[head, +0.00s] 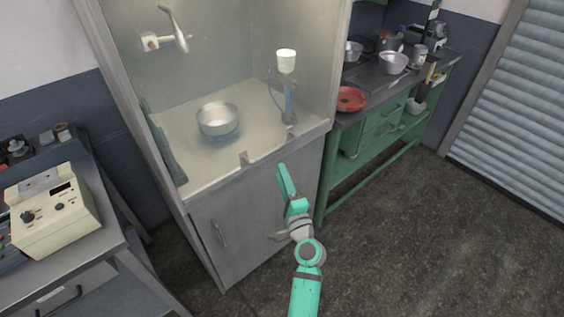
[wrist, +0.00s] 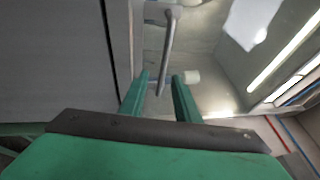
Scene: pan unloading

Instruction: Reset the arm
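My gripper (head: 284,180) is raised in front of the metal cabinet with the fume hood, near the hood's front sill in the head view. Its two green fingers also show in the wrist view (wrist: 160,82), parted, with no held object visible between them. A grey rod-like fitting (wrist: 168,45) appears beyond the fingertips. A metal pan (head: 218,120) sits upright on the hood floor, apart from my gripper.
The fume hood (head: 185,170) also holds a white cup-topped stand (head: 287,62) at its right. A green workbench (head: 375,140) with a red pan (head: 351,99) and several pots stands right. A beige instrument (head: 52,212) is on the left table. Floor is clear at right.

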